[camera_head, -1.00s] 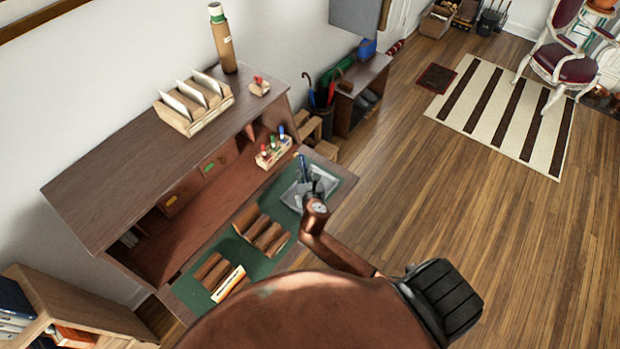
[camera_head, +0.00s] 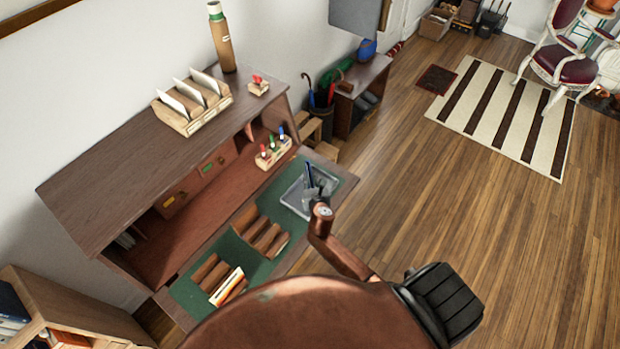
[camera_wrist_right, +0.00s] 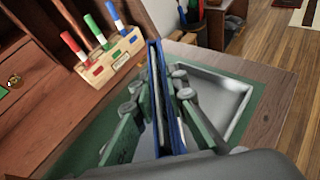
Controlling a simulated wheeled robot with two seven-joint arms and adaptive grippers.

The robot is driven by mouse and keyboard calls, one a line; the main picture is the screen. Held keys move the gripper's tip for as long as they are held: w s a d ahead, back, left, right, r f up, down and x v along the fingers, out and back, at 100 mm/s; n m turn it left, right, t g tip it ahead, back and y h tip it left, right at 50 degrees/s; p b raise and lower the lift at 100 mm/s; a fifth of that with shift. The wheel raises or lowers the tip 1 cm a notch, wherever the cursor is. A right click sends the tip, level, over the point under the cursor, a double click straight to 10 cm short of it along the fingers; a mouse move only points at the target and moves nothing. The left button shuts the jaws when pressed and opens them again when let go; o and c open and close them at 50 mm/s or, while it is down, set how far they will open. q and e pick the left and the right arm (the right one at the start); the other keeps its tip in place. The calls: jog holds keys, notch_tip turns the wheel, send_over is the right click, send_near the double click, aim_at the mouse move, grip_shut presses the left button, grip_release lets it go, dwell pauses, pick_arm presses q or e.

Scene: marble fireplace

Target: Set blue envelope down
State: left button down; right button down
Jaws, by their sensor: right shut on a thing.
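The blue envelope (camera_wrist_right: 154,75) stands upright and nearly edge-on between the fingers of my right gripper (camera_wrist_right: 160,98) in the right wrist view. My right gripper is shut on it. In the head view my right gripper (camera_head: 316,190) is over the grey metal tray (camera_head: 289,196) on the green desk surface. The tray also shows in the right wrist view (camera_wrist_right: 222,92), to the right of the envelope. The envelope's lower edge is hidden, so I cannot tell whether it touches the tray. My left gripper is not in view.
A wooden holder with red, green and blue markers (camera_wrist_right: 108,57) stands close to the left of the envelope. Wooden sorters (camera_head: 262,237) (camera_head: 216,272) sit on the green surface (camera_head: 245,252), the nearer one holding envelopes. The desk's upper shelf rises behind.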

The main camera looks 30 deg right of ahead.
jog(key=shift+f, duration=0.15)
jog(key=c, duration=1.9)
grip_release()
jog(key=shift+c, duration=0.2)
jog(key=shift+r, duration=0.2)
jog(key=p+v, duration=0.1)
jog(key=v, duration=1.1)
